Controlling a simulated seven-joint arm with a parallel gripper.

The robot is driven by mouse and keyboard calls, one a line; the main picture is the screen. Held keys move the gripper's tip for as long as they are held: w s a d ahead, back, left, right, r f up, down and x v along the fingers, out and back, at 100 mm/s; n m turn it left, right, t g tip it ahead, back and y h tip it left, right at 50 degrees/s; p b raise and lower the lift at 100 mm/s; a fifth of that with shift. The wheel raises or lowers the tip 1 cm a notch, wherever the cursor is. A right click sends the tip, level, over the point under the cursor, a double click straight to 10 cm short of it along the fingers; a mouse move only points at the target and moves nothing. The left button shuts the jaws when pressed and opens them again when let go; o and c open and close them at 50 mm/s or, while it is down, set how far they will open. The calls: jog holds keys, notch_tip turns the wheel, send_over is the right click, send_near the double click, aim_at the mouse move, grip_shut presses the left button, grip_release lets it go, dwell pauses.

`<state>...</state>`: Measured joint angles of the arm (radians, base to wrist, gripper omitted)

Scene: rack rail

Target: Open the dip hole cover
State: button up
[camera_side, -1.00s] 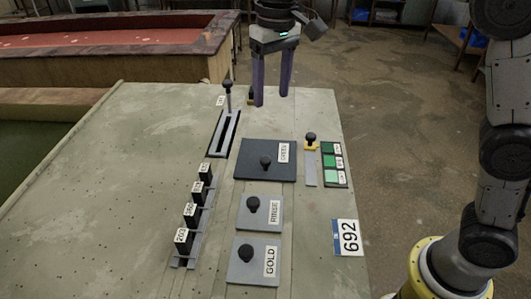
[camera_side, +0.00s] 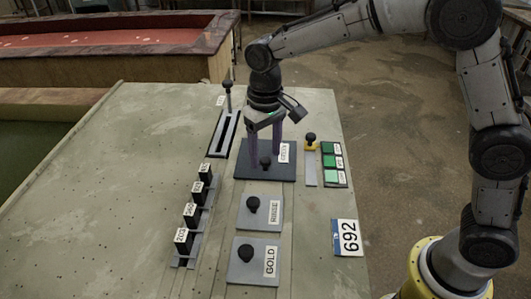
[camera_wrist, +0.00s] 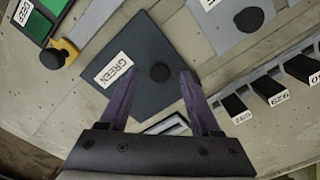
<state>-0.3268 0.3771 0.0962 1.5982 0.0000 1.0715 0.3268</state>
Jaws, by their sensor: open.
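Three square covers with black knobs lie on the panel. The dark cover labelled GREEN (camera_side: 248,174) is the farthest in the side view, lying flat, and it also shows in the wrist view (camera_wrist: 165,40). Its black knob (camera_side: 265,162) stands upright at its middle and shows in the wrist view (camera_wrist: 160,72). My gripper (camera_side: 266,166) points down over this cover, open. In the wrist view its purple fingers (camera_wrist: 159,74) appear either side of the knob, with gaps to it. Whether the tips reach knob height I cannot tell. No label reads "dip hole".
Grey covers RINSE (camera_side: 267,222) and GOLD (camera_side: 241,274) lie nearer. Numbered black blocks (camera_side: 199,193) stand to the left, a slotted lever (camera_side: 226,125) behind. A yellow-based knob (camera_side: 311,142) and green buttons (camera_side: 333,162) are right. The panel's left part is mostly clear.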

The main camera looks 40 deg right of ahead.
jog(key=shift+f, duration=0.55)
grip_shut()
jog(key=shift+r, duration=0.1)
dwell(1.0)
